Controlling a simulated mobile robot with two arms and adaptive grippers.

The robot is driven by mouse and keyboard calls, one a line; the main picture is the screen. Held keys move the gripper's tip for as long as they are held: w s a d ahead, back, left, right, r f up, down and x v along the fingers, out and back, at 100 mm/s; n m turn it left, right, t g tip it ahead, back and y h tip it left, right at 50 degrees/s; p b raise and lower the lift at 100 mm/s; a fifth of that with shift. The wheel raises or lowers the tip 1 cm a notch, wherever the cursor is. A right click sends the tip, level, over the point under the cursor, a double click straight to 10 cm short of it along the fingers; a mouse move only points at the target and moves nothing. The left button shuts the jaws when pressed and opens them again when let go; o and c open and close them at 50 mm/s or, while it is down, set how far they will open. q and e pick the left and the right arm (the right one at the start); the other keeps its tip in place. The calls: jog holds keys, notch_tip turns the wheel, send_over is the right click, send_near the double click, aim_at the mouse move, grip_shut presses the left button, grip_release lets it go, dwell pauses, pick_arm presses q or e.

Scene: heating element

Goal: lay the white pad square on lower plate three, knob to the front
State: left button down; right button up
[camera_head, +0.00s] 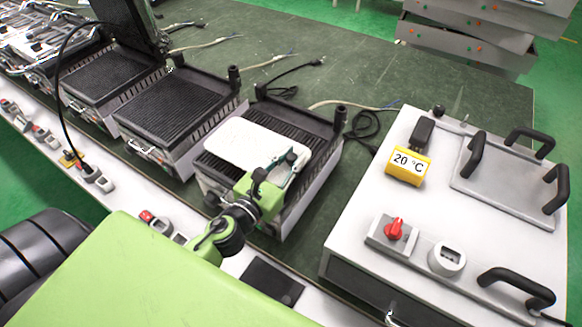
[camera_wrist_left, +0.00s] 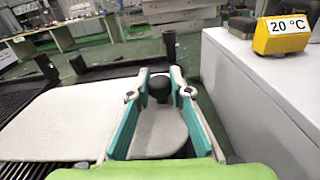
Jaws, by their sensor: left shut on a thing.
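The white pad (camera_head: 248,143) is a pale rounded slab over the ribbed black lower plate (camera_head: 290,118) of the rightmost press. It covers the plate's left and middle part; whether it rests flat is hard to tell. My left gripper (camera_head: 287,167) is at the pad's right end, shut on it. In the left wrist view the teal fingers (camera_wrist_left: 158,110) stand either side of a pale rounded part and a dark round knob (camera_wrist_left: 158,88), and the pad (camera_wrist_left: 60,115) spreads to the left. The fingers partly hide the grip. My right gripper is out of view.
A black post (camera_head: 340,117) stands at the plate's right rear corner, close beyond the fingers in the wrist view. A white cabinet with a yellow 20 °C display (camera_head: 408,166) stands to the right. Another ribbed press (camera_head: 175,103) stands to the left. Cables lie behind.

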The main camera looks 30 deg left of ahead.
pick_arm(q)
jog(key=f, duration=0.1)
jog(key=f+b, duration=0.1)
jog(key=f, duration=0.1)
jog(key=shift+w+a+f, duration=0.15)
jog(key=shift+w+a, duration=0.15)
jog(key=shift+w, duration=0.05)
jog(key=shift+f+b, duration=0.3)
jog(key=shift+f, duration=0.05)
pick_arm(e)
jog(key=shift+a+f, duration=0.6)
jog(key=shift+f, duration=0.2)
pick_arm(q)
jog(key=c, duration=1.8)
grip_release()
jog(key=shift+c, duration=0.2)
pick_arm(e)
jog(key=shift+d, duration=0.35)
pick_arm(q)
jog(key=shift+s, duration=0.15)
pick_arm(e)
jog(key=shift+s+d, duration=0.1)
